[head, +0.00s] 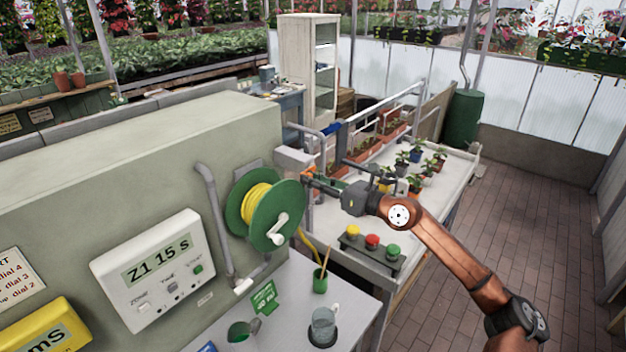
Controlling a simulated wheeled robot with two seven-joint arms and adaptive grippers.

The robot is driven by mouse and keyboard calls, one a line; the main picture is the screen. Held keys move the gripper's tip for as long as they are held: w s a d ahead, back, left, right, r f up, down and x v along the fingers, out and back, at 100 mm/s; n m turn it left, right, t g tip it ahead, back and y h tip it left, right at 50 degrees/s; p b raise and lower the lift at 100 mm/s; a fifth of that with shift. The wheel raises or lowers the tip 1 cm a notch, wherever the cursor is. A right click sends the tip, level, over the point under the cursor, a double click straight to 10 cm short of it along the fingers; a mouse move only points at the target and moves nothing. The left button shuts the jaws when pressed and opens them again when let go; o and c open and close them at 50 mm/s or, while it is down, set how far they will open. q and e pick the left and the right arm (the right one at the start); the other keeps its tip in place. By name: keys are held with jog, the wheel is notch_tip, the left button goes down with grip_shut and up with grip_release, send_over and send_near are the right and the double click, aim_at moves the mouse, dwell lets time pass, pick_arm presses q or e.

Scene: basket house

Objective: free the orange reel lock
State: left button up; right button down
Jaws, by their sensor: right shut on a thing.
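The green hose reel (240,208) with yellow hose wound on it is mounted on the end of the grey-green wall, its white crank (277,231) facing out. The orange reel lock (308,172) shows as a small orange patch just right of the reel's upper rim, below a grey box. My right gripper (316,181) reaches in from the right and is shut at the orange lock. The fingers partly cover the lock, so its exact position is hard to tell. My left gripper is not in view.
A white controller (150,270) reading "Z1 15 s" is on the wall at left. Potted plants (415,183) stand on the bench behind.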

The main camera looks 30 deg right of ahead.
jog(key=w+d+r+m+t+p, duration=0.1)
jog(key=d+r+m+p, duration=0.3)
jog(key=m+p, duration=1.4)
jog(key=shift+w+d+r+h+p, duration=0.3)
jog(key=shift+w+d+r+h, duration=0.1)
jog(key=shift+w+r, duration=0.1)
jog(key=shift+m, duration=0.3)
jog(key=c, duration=1.8)
grip_release()
jog(key=shift+f, duration=0.1)
jog(key=shift+s, duration=0.1)
